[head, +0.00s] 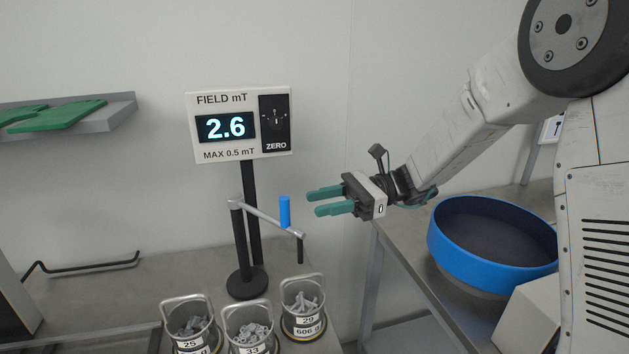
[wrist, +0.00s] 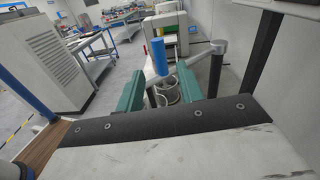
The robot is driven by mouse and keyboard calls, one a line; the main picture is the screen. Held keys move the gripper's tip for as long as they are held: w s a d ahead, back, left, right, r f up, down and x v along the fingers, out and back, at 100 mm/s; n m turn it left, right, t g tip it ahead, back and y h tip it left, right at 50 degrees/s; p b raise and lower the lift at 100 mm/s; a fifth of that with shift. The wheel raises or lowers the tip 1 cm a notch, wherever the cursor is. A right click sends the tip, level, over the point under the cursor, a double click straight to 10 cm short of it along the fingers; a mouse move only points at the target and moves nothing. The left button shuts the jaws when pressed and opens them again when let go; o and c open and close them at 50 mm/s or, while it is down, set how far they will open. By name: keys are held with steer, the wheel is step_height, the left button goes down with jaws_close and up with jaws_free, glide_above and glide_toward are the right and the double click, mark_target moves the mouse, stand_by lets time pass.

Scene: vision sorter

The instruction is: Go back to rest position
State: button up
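My gripper (head: 333,201) has two green fingers pointing left in the head view, with a clear gap between them. It is open and empty. In the wrist view my gripper (wrist: 155,90) shows its fingers apart. A blue upright handle (head: 284,211) on a grey crank arm (head: 268,219) stands just left of the fingertips in the head view, apart from them. The blue handle also shows in the wrist view (wrist: 157,57), beyond and between the fingers.
A field meter (head: 243,126) reading 2.6 stands on a black post. Several metal buckets with parts, one a bucket (head: 303,308) labelled 29, stand at the bench front. A blue round bowl (head: 490,280) sits on the right bench. A shelf (head: 100,117) with green pieces hangs at left.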

steer(key=s+d+f+n+g+h, duration=0.1)
steer(key=s+d+f+n+h, duration=0.1)
steer(key=s+d+n+h, duration=0.3)
steer(key=s+d+f+n+h, duration=0.1)
steer(key=s+f+n+h, duration=0.15)
steer(key=s, duration=0.45)
steer(key=s+d+r+n+t+h, duration=0.2)
steer(key=s+d+n+t+h, duration=0.1)
steer(key=s+d, duration=0.4)
steer(key=s+d+r+n+t+h, duration=0.2)
steer(key=s+d+n+t+h, duration=0.1)
steer(key=s+d+h, duration=0.3)
steer(key=s+d+t, duration=0.1)
steer(key=s+d, duration=0.1)
steer(key=shift+s+d+r+n, duration=0.15)
steer(key=shift+s+r+n, duration=0.2)
